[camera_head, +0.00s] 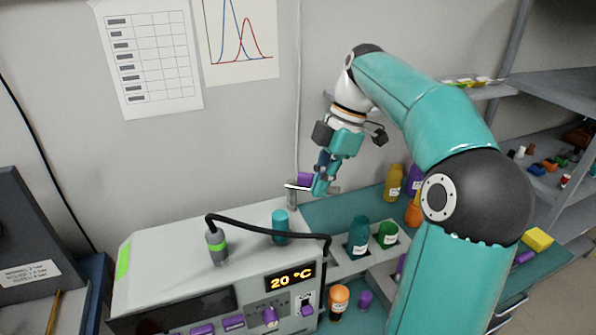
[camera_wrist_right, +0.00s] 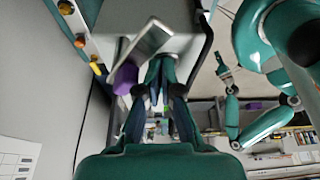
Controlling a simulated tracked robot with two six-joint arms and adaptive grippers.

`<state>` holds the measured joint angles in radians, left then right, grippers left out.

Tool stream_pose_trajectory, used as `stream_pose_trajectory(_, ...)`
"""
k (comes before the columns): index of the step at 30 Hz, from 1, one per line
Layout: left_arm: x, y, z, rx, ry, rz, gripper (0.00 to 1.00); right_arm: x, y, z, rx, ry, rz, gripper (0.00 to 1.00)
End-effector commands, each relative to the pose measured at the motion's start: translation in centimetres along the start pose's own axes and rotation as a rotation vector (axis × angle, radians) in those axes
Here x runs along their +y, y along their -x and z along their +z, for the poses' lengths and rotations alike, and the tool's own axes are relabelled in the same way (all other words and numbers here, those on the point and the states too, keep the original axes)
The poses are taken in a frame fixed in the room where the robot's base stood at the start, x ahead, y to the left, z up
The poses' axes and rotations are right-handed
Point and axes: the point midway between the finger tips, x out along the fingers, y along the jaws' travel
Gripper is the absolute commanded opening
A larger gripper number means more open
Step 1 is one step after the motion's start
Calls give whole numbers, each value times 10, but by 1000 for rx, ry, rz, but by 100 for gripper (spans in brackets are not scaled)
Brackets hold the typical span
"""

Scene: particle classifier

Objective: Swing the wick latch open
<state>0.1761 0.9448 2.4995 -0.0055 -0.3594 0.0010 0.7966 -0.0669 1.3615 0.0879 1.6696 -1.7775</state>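A latch with a purple knob (camera_head: 305,179) and a flat metal bar sits on a short metal post at the back of the grey machine. In the right wrist view the purple knob (camera_wrist_right: 126,78) and the metal bar (camera_wrist_right: 150,38) are just left of the fingertips. My right gripper (camera_head: 320,188) points down beside the latch, right of the knob. Its fingertips (camera_wrist_right: 161,68) come together with nothing visible between them. I cannot tell whether they touch the latch. My left gripper (camera_wrist_right: 223,68) appears small in the right wrist view, its fingers too small to read.
The grey machine with a 20 °C display (camera_head: 291,278) has a probe (camera_head: 216,245) on a black cable and a teal cylinder (camera_head: 280,226) on top. Teal and green bottles (camera_head: 358,238) stand in a holder to the right. The wall is close behind the latch.

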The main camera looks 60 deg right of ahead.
Motion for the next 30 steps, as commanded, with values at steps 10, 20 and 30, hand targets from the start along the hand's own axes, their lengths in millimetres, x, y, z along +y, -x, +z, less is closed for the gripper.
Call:
stream_pose_trajectory(10, 0, 0, 0, 0, 0, 0, 0, 0, 46, -1, -5, 0, 9, 0)
stream_pose_trajectory(20, 0, 0, 0, 0, 0, 0, 0, -2, 69, -3, -2, 1, 4, 0)
stream_pose_trajectory(30, 0, 0, 0, 0, 0, 0, 0, -2, 69, -3, -1, 1, 2, 0)
